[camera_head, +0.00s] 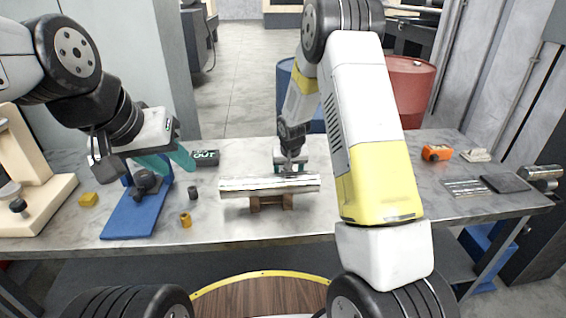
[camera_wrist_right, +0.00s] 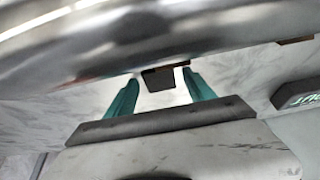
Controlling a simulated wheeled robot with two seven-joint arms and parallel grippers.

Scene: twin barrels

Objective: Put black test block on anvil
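A small dark piece (camera_head: 192,192), possibly the black test block, stands on the table below my left gripper. A cream C-shaped stand (camera_head: 40,190) at the left edge carries a black round piece (camera_head: 18,206), which may be the anvil. My left gripper (camera_head: 172,165) has its teal fingers apart and empty, above a blue-based fixture (camera_head: 138,210). My right gripper is behind the silver bar (camera_head: 270,184). In the right wrist view its fingers (camera_wrist_right: 162,82) are apart, with a dark block (camera_wrist_right: 158,80) between them, beside the bar; I cannot tell whether this is the bar's support.
The silver bar rests on a brown support (camera_head: 258,203). A dark "OUT" block (camera_head: 206,158), a yellow block (camera_head: 88,199) and an orange piece (camera_head: 185,220) are nearby. An orange device (camera_head: 437,153) and a dark plate (camera_head: 505,183) are at right. My right arm hides part of the table.

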